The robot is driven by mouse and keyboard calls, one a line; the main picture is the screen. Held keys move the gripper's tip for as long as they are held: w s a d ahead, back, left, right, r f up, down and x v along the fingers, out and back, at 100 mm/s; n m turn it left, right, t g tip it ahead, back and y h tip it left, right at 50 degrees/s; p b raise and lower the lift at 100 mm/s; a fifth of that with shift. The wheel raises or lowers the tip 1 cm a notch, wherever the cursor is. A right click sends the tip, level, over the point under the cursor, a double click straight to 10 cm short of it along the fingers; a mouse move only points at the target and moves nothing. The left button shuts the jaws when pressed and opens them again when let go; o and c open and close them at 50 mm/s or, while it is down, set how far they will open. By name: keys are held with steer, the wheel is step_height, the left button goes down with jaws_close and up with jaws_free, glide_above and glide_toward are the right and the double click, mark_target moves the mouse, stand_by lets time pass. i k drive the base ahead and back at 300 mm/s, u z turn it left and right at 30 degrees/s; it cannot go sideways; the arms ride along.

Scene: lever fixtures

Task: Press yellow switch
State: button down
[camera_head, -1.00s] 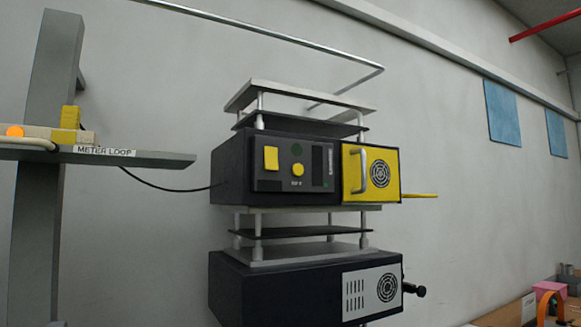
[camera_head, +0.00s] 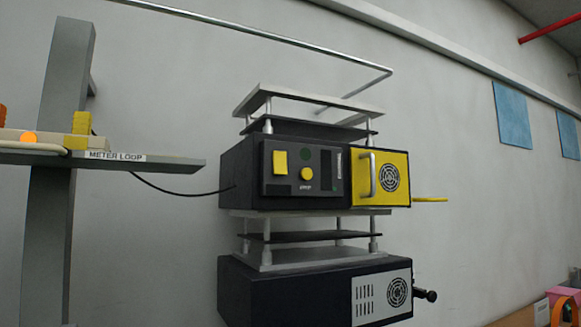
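A yellow rectangular switch (camera_head: 280,162) sits on the dark front panel of the upper black box (camera_head: 240,174), at its left side. A round yellow knob (camera_head: 306,174) is to its right and slightly lower. A yellow door or panel (camera_head: 396,168) with a pale vertical handle and a round vent covers the right part of the same box. My gripper is not in view, and nothing is seen touching the switch.
A second black box (camera_head: 280,290) with a pale vented panel stands below. A grey post and shelf labelled METER LOOP (camera_head: 130,157) stand at left, with a black cable running to the upper box.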

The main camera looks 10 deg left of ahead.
mark_target(278, 158)
steer(key=z, duration=1.4)
steer(key=k, duration=0.55)
steer(key=u, duration=1.35)
